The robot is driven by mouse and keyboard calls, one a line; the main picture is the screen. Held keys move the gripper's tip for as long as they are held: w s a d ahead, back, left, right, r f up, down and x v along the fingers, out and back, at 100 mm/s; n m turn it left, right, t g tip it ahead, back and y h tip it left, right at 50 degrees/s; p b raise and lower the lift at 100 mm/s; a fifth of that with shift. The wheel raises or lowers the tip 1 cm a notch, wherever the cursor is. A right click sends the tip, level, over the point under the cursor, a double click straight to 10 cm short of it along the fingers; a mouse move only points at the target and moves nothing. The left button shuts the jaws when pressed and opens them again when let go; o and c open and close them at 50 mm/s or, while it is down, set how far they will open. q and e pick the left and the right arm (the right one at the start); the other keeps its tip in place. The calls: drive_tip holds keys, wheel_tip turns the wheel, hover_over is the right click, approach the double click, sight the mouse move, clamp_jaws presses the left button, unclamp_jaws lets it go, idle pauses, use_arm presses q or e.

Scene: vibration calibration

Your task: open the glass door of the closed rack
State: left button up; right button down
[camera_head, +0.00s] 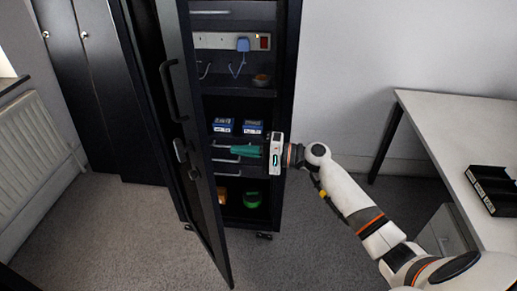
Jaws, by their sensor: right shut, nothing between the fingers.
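The rack (291,60) is a tall black cabinet against the back wall. Its dark-framed glass door (196,150) stands swung open towards me, hinged on the left. A black bar handle (172,90) and a lock fitting are on the door's visible face. My right gripper (236,151), with green fingers, is shut and empty in front of the rack's opening, right of the door. It looks apart from the door and its handle. My left gripper is out of view.
Inside the rack are a power strip (215,41) with a blue plug, blue-and-white boxes (223,125), a small bowl (262,80) and a green round item (252,199). A white table (450,125) with a black tray (490,190) stands right. A radiator (32,150) is left. Carpet in front is clear.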

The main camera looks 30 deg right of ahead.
drive_tip(key=a, duration=0.2)
drive_tip(key=a+p, duration=0.1)
drive_tip(key=a, duration=0.1)
drive_tip(key=w+a+p, duration=0.1)
drive_tip(key=a, duration=0.1)
drive_tip(key=shift+s, duration=0.1)
